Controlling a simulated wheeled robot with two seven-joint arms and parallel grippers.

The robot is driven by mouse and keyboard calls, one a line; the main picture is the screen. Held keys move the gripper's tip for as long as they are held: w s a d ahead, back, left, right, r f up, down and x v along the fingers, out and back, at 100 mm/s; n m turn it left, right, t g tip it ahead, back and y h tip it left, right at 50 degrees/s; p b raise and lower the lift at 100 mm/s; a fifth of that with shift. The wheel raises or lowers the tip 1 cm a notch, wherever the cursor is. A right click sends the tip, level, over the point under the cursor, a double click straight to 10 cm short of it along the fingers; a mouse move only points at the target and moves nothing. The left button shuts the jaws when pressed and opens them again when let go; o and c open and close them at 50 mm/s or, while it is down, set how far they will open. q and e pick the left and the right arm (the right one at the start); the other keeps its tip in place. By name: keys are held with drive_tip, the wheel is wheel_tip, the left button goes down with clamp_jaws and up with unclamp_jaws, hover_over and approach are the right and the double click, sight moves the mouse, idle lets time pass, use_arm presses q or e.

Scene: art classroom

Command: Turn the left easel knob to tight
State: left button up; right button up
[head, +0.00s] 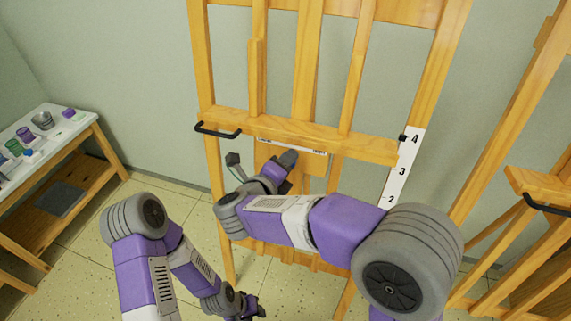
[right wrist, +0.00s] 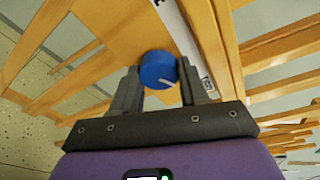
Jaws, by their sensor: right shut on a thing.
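The wooden easel (head: 300,128) stands ahead of me, with a horizontal ledge across it. My right gripper (head: 288,160) reaches just under the ledge. In the right wrist view, this gripper (right wrist: 158,88) is shut on a round blue knob (right wrist: 157,68), with one dark finger on each side. The knob is hidden in the head view. A white label strip (head: 318,151) lies under the ledge; its lettering is too small to read. My left gripper (head: 254,310) hangs low, away from the knob.
A black handle (head: 218,131) sticks out at the ledge's left end. A white number scale (head: 402,170) runs down the easel's right side. A second easel (head: 540,185) stands at the right. A table with paint pots (head: 42,121) stands at the left.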

drive_tip(key=shift+r, duration=0.1)
drive_tip(key=o, duration=1)
drive_tip(key=shift+o, duration=0.2)
drive_tip(key=shift+a, duration=0.1)
drive_tip(key=p+v, duration=0.2)
drive_tip(key=v, duration=0.5)
drive_tip(key=shift+s, duration=0.25)
drive_tip(key=shift+a, duration=0.1)
